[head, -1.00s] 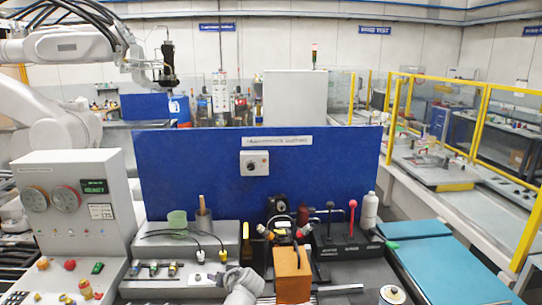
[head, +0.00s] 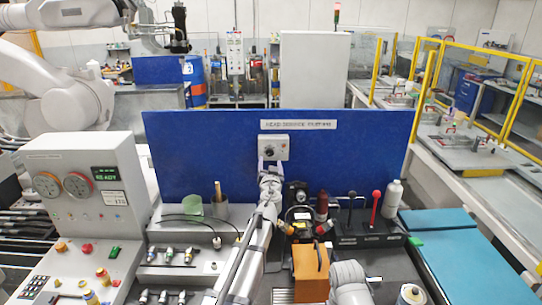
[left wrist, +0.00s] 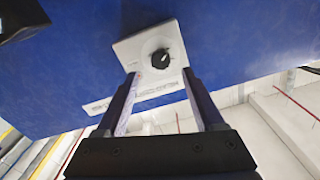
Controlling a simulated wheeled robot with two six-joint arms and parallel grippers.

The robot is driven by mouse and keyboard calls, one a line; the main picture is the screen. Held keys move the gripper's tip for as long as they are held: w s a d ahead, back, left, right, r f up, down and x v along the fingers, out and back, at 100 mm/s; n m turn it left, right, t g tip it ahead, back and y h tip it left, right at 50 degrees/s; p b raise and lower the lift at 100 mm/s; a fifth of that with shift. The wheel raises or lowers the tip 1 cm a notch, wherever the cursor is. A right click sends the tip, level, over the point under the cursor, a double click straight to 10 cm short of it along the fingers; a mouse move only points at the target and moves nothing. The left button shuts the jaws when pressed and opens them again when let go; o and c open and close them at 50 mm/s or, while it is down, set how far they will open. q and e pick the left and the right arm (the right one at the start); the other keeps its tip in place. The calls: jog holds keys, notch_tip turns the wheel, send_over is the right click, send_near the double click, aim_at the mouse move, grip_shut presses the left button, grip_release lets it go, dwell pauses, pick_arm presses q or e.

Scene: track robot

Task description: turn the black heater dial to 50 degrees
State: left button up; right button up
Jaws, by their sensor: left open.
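The black heater dial (head: 271,151) sits on a white square plate (head: 285,145) on the blue panel. In the left wrist view the dial (left wrist: 160,58) shows a white mark on its face; the scale is too small to read. My left gripper (head: 269,166) is at the lower part of the plate, in front of the panel. In the left wrist view its two fingers (left wrist: 159,75) are open, either side of the dial's line and pointing at the plate, with nothing between them. I cannot tell whether they touch the plate. My right gripper is not visible.
Below the panel stand a green cup (head: 193,206), a white bottle (head: 393,192), a red-knobbed lever (head: 376,196) and an orange box (head: 310,270). A control console (head: 85,180) is at the left and a blue mat (head: 455,260) at the right.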

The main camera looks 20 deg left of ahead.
aim_at(270, 154)
pick_arm(q)
jog(key=x, duration=0.6)
jog(key=shift+w, duration=0.1)
grip_shut()
dwell(0.4)
